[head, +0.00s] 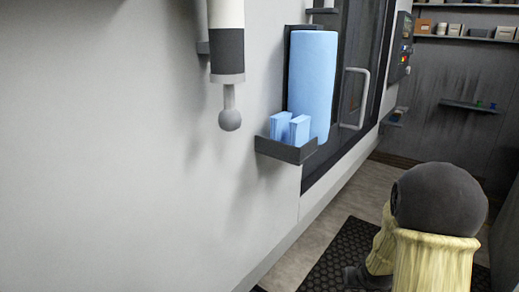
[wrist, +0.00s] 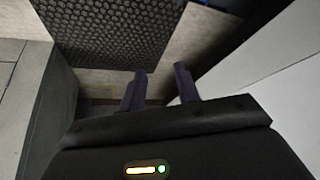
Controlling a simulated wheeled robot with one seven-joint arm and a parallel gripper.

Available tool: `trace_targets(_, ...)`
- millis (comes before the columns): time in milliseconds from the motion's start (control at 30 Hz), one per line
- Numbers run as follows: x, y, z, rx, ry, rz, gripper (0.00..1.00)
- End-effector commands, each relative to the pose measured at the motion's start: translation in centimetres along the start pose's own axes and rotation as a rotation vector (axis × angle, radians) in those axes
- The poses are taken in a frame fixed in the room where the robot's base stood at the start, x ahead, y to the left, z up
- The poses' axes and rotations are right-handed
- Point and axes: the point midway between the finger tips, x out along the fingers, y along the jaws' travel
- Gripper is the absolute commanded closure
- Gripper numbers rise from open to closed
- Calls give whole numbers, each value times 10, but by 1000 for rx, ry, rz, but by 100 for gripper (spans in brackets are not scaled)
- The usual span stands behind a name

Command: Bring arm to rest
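In the wrist view, my gripper (wrist: 160,70) points down toward the floor. Its two dark fingers stand apart, and only bare floor shows between them, so it is open and empty. In the head view, the bent shape with a dark round joint and pale yellow sleeves at the lower right appears to be my arm. It is in front of the wall and over the floor. The gripper's fingers cannot be made out in the head view.
A black ribbed mat (head: 335,262) lies on the floor (wrist: 199,33). On the left wall are a hanging cylinder with a ball end (head: 229,119), a blue roll (head: 312,80) and a small dark tray (head: 283,150) with blue packets. Beyond are a door handle (head: 357,98) and shelves (head: 466,38).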

Motion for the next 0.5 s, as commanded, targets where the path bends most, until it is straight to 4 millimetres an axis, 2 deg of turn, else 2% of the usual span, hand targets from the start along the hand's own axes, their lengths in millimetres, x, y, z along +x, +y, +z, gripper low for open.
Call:
trace_targets(33,-37,-10,-8,-14,-15,3,68)
trace_targets(100,-71,-22,-7,-28,-47,7,68)
trace_targets(267,-147,-51,4,-68,-128,-5,68)
trace_targets(400,-211,-74,20,-106,-203,-36,68)
trace_targets(500,-244,-87,34,-129,-249,-63,68)
